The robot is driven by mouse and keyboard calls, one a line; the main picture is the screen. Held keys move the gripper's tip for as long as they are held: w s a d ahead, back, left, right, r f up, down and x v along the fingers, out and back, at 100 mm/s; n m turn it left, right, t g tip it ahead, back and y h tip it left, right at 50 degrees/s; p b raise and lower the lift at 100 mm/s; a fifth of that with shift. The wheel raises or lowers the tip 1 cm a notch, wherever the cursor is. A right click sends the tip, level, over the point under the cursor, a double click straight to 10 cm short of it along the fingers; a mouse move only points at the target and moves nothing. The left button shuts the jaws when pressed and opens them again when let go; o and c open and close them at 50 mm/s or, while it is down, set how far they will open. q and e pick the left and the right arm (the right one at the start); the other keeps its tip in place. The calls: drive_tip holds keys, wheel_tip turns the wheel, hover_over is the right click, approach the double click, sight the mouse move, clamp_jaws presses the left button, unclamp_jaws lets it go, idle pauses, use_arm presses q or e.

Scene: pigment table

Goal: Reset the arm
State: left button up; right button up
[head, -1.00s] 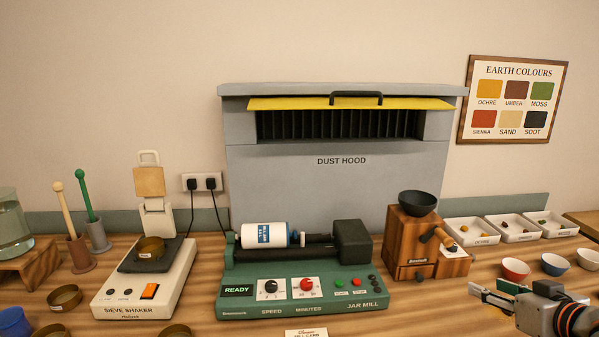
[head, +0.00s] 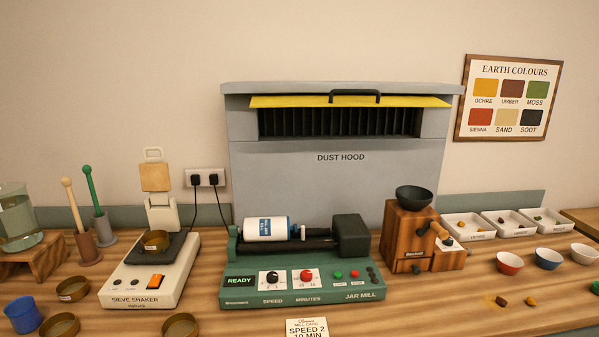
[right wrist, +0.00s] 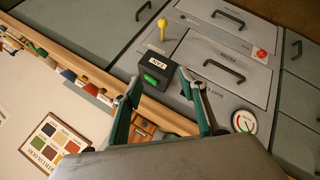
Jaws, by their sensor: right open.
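My right gripper (right wrist: 165,100) shows in the right wrist view with its two green-edged fingers spread apart and nothing between them. Beyond the fingers are a black box with a green button (right wrist: 158,76) and grey drawer fronts (right wrist: 225,60). The wrist picture is tilted. Neither gripper shows in the head view, and my left gripper is in no view.
In the head view the wooden table (head: 420,318) holds a sieve shaker (head: 150,285), a green jar mill (head: 300,290) with a white jar (head: 266,229), a wooden grinder (head: 405,235), and small bowls (head: 510,263). A dust hood (head: 340,190) stands behind. Two small lumps (head: 502,301) lie at front right.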

drive_tip(key=s+f+n+g+h, duration=0.1)
drive_tip(key=s+f, duration=0.1)
drive_tip(key=s, duration=0.3)
drive_tip(key=w+a+f+m+t+y, duration=0.1)
drive_tip(key=a+f+m+t+y, duration=0.2)
drive_tip(key=a+f, duration=1.1)
wheel_tip(320, 180, down, 2)
drive_tip(key=y, duration=0.3)
drive_tip(key=shift+a+y, duration=0.3)
drive_tip(key=shift+w+d+r, duration=0.1)
drive_tip(key=shift+w, duration=0.05)
